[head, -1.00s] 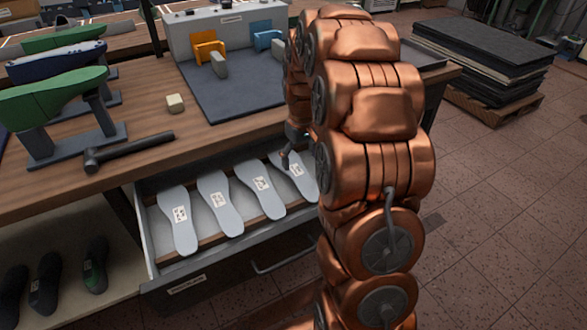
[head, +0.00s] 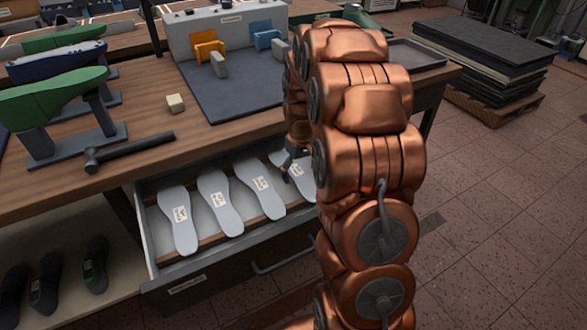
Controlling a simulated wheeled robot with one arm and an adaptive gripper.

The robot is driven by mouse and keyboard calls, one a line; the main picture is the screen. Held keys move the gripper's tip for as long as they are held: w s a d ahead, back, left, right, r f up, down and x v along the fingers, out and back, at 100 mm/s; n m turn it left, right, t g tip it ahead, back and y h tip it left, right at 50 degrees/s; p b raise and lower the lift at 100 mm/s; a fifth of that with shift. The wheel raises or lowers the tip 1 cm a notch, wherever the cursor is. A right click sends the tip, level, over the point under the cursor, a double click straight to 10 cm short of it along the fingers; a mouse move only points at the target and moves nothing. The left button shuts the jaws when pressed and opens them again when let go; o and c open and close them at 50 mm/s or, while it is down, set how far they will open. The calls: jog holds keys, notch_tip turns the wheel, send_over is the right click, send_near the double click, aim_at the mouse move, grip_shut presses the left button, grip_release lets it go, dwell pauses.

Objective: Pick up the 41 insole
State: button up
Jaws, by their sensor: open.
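Several pale grey insoles with white labels lie side by side in an open drawer (head: 165,268). From left to right I see a first insole (head: 176,212), a second (head: 224,215), a third (head: 266,200) and a rightmost one (head: 306,184). The label numbers are too small to read, so I cannot tell which is the 41 insole. My gripper (head: 288,174) is open, pointing down over the upper part of the rightmost insole. I cannot tell whether it touches. My arm hides part of this insole and the drawer's right side.
On the workbench (head: 150,150) above the drawer are a hammer (head: 128,152), a small beige block (head: 175,103), shoe lasts on stands, including a green one (head: 55,95), and a dark mat (head: 230,95). Dark shoe lasts (head: 95,262) stand on a shelf at lower left.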

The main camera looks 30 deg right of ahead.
jog(key=shift+f, duration=0.1)
dwell(0.3)
jog(key=c, duration=1.1)
